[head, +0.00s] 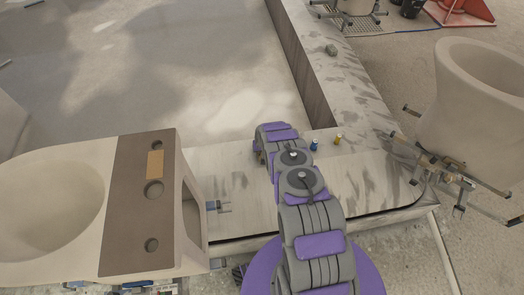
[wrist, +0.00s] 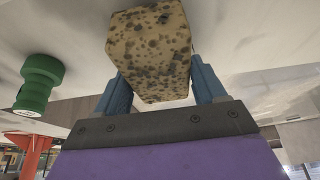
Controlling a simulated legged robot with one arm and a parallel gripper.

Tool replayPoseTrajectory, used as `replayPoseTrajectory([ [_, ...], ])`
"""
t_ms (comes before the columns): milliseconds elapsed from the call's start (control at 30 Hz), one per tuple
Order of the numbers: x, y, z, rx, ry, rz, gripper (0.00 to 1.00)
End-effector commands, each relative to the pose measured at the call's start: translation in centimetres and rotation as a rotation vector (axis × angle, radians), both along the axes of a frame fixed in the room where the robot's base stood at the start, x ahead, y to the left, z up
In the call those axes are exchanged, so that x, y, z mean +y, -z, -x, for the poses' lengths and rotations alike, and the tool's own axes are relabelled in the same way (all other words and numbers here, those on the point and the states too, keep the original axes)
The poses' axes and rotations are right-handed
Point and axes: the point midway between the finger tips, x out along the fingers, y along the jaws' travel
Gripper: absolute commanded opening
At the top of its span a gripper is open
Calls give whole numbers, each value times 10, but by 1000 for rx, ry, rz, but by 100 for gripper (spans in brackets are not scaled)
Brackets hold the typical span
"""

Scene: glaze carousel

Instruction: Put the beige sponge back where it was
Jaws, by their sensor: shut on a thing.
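The beige sponge (wrist: 150,45) is a speckled block with dark pores. In the wrist view it sits between the two blue fingers of my gripper (wrist: 158,80), which is shut on it. A pale surface shows around it, but I cannot tell whether the sponge touches that surface. In the head view my purple and grey arm reaches forward over the pale, stained ledge (head: 235,185). My gripper and the sponge are hidden there behind the arm.
Small blue (head: 314,145) and yellow (head: 337,139) items stand right of my arm. A grey lump (head: 331,50) lies farther along the ledge. Large unglazed ceramic pieces stand left (head: 40,215) and right (head: 475,105). A green knobbed object (wrist: 38,85) shows in the wrist view.

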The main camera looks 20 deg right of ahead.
Motion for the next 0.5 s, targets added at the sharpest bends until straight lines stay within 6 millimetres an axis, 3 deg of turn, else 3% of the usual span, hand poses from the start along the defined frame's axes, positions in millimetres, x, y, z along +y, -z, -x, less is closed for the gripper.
replayPoseTrajectory([
  [67,0,11,-1,-3,0,1,46],
  [267,0,10,-1,-4,0,1,46],
  [300,0,10,-1,-4,0,1,72],
  [500,0,10,-1,-4,0,1,91],
])
